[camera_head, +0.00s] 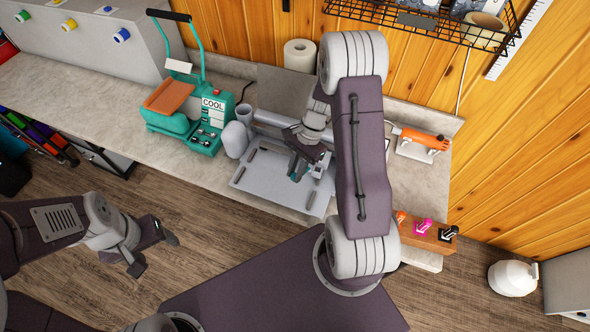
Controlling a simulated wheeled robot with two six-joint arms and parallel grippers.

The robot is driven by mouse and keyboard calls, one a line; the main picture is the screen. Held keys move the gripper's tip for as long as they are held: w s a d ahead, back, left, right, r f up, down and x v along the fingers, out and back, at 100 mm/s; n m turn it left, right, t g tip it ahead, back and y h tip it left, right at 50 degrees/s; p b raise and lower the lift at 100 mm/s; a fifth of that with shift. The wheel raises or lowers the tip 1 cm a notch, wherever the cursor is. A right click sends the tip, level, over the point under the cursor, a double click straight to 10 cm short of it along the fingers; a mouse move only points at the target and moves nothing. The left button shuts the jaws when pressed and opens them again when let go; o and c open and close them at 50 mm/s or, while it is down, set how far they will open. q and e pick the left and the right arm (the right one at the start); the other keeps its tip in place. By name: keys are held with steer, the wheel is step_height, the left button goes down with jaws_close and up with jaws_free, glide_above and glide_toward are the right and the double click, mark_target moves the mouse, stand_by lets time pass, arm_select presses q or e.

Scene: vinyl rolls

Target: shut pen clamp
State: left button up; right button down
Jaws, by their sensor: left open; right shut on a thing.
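A grey machine stands on the worktop, with a raised grey panel (280,92) at its back and a flat light-grey tray (262,178) at its front. My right arm crosses it and hides much of its right side. My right gripper (298,172) points down over the tray. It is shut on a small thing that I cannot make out. I cannot pick out the pen clamp or tell whether it is open or shut. My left gripper (156,252) is open and empty, over the floor in front of the worktop.
A teal press (203,125) marked COOL stands left of the machine, with a grey jug (234,140) between. An orange-handled tool (424,139) and a wooden block (428,233) with coloured items are at the right. A wire basket (405,20) hangs above.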

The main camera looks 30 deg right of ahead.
steer(key=shift+s+d+r+n+g+p, duration=0.1)
steer(key=shift+s+n+g+p, duration=0.15)
steer(key=shift+n, duration=0.3)
steer(key=shift+s+d+r+n+g+p, duration=0.15)
steer(key=shift+n+p, duration=0.1)
steer(key=shift+n, duration=0.3)
steer(key=s+d+n+h+p, duration=0.1)
steer(key=d+n+h+p, duration=0.1)
steer(key=n, duration=0.8)
steer(key=s+d+n+g+h+p, duration=0.1)
steer(key=d+n+h, duration=0.4)
steer(key=n, duration=0.5)
steer(key=shift+s+d+f+p, duration=0.15)
steer(key=shift+s+d+p, duration=0.1)
steer(key=shift+p, duration=0.2)
steer(key=c, duration=1.3)
jaws_free()
steer(key=shift+a, duration=0.1)
steer(key=b+v, duration=0.1)
steer(key=v, duration=0.8)
